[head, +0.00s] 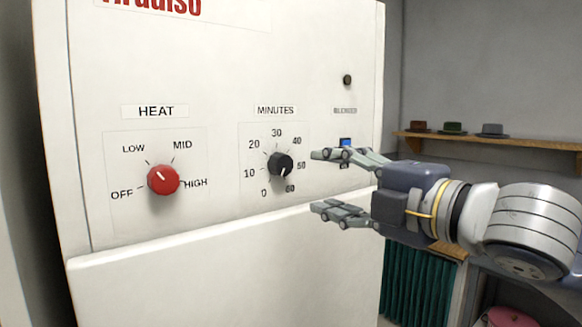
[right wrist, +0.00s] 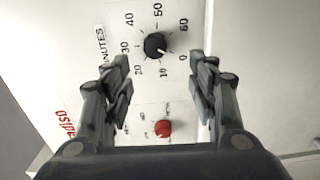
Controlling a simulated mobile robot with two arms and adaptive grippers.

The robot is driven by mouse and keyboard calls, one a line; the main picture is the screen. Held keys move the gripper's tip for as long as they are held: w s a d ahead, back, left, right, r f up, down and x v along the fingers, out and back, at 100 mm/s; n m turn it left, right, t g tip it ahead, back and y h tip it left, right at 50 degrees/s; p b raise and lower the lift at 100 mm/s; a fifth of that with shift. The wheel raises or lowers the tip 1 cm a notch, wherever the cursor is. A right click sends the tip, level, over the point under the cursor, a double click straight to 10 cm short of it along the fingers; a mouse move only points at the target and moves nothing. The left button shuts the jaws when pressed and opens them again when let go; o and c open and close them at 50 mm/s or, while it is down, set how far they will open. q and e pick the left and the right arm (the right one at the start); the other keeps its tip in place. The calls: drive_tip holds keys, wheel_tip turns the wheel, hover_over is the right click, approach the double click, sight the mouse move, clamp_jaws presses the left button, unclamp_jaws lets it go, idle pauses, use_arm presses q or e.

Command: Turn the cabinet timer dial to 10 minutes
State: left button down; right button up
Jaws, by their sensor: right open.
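The timer dial is a black knob (head: 281,165) on the white cabinet front (head: 220,90), inside a MINUTES scale from 0 to 60. Its white mark points down, toward about 60. My right gripper (head: 315,182) is open and empty, just right of the dial in the head view, fingers toward the panel and apart from the knob. In the right wrist view the dial (right wrist: 157,45) appears beyond and between the open fingertips (right wrist: 160,65), with the scale turned sideways. My left gripper is not in view.
A red HEAT knob (head: 163,180) sits left of the timer on the same panel, its mark toward the upper left. A small black button (head: 347,79) and a blue-lit switch (head: 345,142) are to the right. A wooden shelf (head: 480,140) with hats is on the back wall.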

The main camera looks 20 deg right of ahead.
sight(285, 166)
drive_tip(key=p+x, duration=0.1)
drive_tip(key=x, duration=0.2)
drive_tip(key=p+x, duration=0.1)
drive_tip(key=x, duration=0.2)
drive_tip(key=r+p+x, duration=0.1)
drive_tip(key=x, duration=0.2)
drive_tip(key=shift+w, duration=0.15)
drive_tip(key=shift+w+a+f+p, duration=0.15)
drive_tip(key=shift+w+a+p, duration=0.15)
drive_tip(key=shift+w, duration=0.3)
drive_tip(key=c, duration=1.1)
